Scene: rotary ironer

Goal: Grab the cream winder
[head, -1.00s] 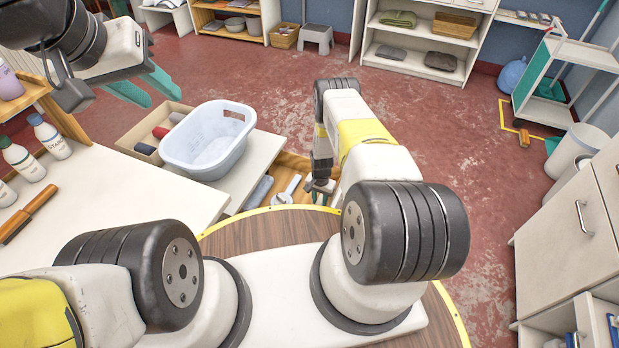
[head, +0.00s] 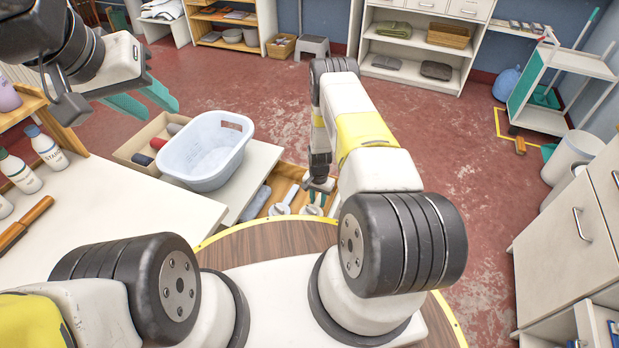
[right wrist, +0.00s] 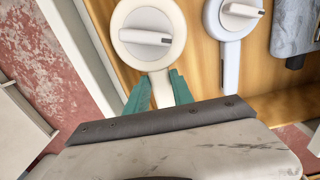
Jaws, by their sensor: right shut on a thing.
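The cream winder (right wrist: 148,30), a round disc with a raised knob bar and a narrow handle, lies in the open wooden drawer (head: 291,181). In the right wrist view my right gripper (right wrist: 158,92) has its teal fingers on both sides of the handle, shut on it. In the head view the right gripper (head: 317,196) is over the drawer's right end, partly covering the winder (head: 312,210). A pale bluish-white winder (right wrist: 231,18) lies beside it, apart from the fingers. My left gripper (head: 163,111) is open and empty, above the floor at upper left.
A grey-blue roll (right wrist: 294,27) lies further along the drawer. A pale blue basket (head: 206,155) stands on the white surface beside it. A box with rolls (head: 142,147) is behind. Bottles (head: 47,147) stand on the left table. The floor at centre right is clear.

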